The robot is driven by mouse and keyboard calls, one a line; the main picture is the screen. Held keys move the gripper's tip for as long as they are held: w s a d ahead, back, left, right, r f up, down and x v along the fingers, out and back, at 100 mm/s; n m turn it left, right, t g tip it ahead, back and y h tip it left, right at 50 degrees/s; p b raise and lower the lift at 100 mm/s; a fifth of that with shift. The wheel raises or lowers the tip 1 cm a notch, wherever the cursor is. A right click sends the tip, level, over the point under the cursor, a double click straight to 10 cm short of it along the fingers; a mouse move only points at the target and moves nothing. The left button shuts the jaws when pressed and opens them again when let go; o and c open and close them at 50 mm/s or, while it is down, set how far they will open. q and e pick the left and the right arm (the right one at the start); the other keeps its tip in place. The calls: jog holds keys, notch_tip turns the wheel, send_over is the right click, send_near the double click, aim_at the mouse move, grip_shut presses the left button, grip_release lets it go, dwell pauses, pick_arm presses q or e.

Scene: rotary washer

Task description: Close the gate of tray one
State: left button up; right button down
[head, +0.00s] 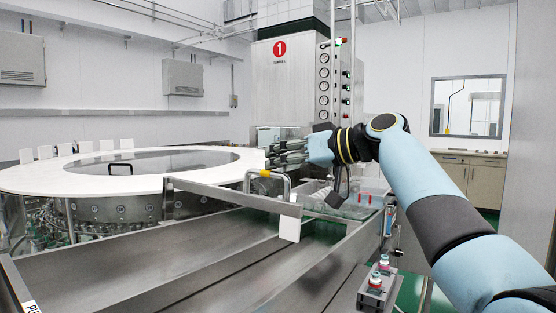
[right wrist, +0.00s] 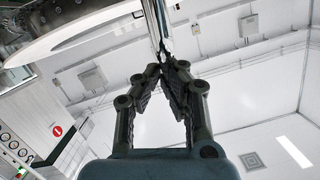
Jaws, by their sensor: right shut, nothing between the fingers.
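A flat steel bar (head: 230,194) that looks like a gate spans the long steel trays (head: 130,255) in the head view. A white block (head: 290,223) is at its right end. A bent metal handle (head: 283,180) with a yellow piece (head: 265,173) stands just behind it. My right gripper (head: 272,156) is shut and empty, pointing left just above this handle. In the right wrist view, the closed fingertips (right wrist: 168,60) are close to a shiny metal rod (right wrist: 156,25); I cannot tell if they touch. My left gripper is out of view.
The round white-rimmed washer table (head: 100,181) fills the left, behind the trays. A clear bin (head: 345,205) is below my right arm. The air above the trays is clear.

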notch_tip(320, 180, down, 11)
jog(key=s+b, duration=0.1)
jog(key=b, duration=0.6)
jog(key=shift+a+f, duration=0.15)
jog(key=shift+a, duration=0.25)
